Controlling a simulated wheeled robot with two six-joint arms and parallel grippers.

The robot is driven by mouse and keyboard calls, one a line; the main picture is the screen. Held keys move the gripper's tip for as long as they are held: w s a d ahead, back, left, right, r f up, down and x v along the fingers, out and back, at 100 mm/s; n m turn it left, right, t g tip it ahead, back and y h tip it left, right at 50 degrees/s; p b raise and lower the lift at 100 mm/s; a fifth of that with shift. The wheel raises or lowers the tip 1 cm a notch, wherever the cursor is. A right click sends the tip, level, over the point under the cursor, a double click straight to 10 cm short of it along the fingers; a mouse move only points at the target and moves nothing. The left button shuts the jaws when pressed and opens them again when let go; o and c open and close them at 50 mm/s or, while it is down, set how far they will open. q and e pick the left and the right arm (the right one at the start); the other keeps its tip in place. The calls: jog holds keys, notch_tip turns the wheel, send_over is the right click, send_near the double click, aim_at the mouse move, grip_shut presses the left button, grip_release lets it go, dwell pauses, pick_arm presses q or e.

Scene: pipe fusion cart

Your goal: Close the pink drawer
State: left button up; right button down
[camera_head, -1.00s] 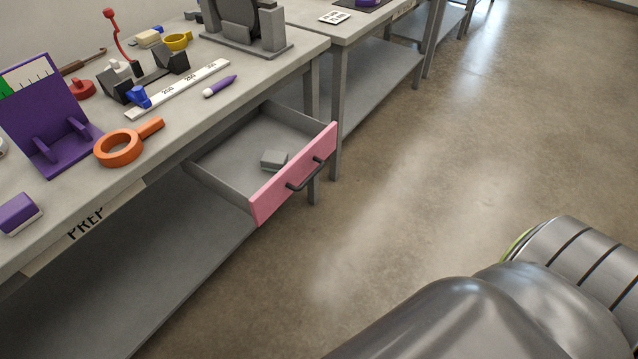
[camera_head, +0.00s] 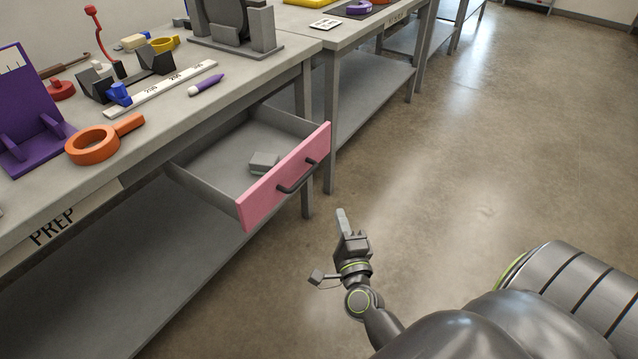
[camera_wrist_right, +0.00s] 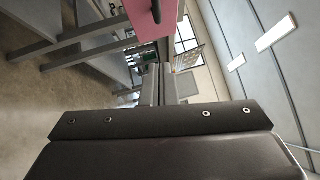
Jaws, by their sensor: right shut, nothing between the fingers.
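The pink drawer (camera_head: 286,178) hangs under the grey workbench and stands pulled out. Its front is pink with a dark bar handle (camera_head: 297,177), and a small grey block (camera_head: 264,162) lies inside. My right gripper (camera_head: 341,219) is shut and empty, in front of the drawer and to the right of its front, apart from it. In the right wrist view the pink drawer front (camera_wrist_right: 150,18) shows at the top with part of its handle; my gripper's dark body fills the lower part. My left gripper is not in view.
The workbench top (camera_head: 160,125) carries an orange ring tool (camera_head: 92,145), a purple stand (camera_head: 28,125), a white ruler (camera_head: 165,90) and a purple marker (camera_head: 206,85). A bench leg (camera_head: 307,140) stands behind the drawer. The floor (camera_head: 450,170) to the right is open.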

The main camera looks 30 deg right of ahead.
aim_at(273, 159)
pick_arm(q)
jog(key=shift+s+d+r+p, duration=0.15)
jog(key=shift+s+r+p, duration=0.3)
jog(key=shift+p, duration=0.35)
pick_arm(e)
jog(key=w+a+x, duration=0.1)
jog(key=a+x, duration=0.1)
jog(key=x, duration=0.9)
jog(key=shift+w+a, duration=0.15)
jog(key=shift+w, duration=0.2)
jog(key=shift+w+r, duration=0.1)
